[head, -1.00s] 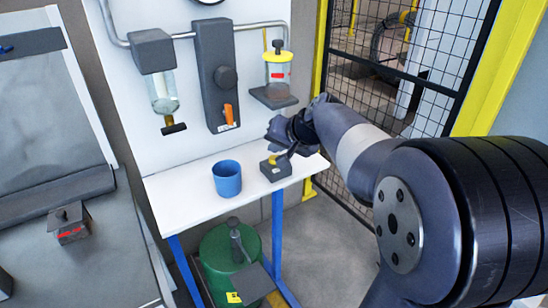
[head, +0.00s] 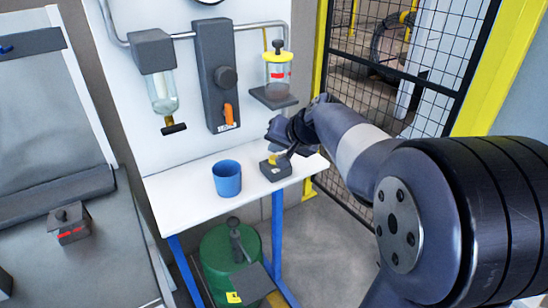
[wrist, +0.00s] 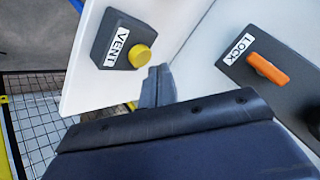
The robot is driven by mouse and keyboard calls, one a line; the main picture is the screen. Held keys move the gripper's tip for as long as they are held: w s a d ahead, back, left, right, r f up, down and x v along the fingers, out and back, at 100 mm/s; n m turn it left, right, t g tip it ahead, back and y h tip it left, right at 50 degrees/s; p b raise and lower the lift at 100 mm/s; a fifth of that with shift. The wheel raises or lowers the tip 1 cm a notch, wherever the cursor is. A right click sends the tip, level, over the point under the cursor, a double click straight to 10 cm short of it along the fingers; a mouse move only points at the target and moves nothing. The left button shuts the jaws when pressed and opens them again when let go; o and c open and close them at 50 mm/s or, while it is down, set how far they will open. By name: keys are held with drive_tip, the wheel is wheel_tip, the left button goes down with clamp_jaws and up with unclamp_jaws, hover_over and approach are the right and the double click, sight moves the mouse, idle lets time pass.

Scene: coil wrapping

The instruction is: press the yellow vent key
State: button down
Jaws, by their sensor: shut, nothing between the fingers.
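The yellow vent key (wrist: 139,56) is a round button on a dark grey box (wrist: 112,38) with a white VENT label. In the head view the box (head: 276,172) sits on the white bench, with the yellow key (head: 272,160) on top. My gripper (wrist: 156,80) is shut and empty, its tips close beside the key in the wrist view. In the head view my gripper (head: 289,154) reaches down over the box from the right. I cannot tell whether the tips touch the key.
A blue cup (head: 227,182) stands left of the box on the bench (head: 188,198). An orange handle (wrist: 268,68) sits on the dark LOCK panel. A yellow-lidded clear jar (head: 279,72) is on a shelf above. Mesh fencing stands to the right.

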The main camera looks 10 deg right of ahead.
drive_tip(key=shift+f, duration=0.15)
drive_tip(key=shift+f+b, duration=0.3)
drive_tip(key=shift+b, duration=0.2)
drive_tip(key=shift+f+b, duration=0.55)
idle(0.5)
drive_tip(key=shift+r, duration=0.1)
drive_tip(key=shift+r+p, duration=0.75)
drive_tip(key=shift+r, duration=0.15)
drive_tip(key=shift+r+p, duration=1.85)
drive_tip(key=shift+r, duration=0.6)
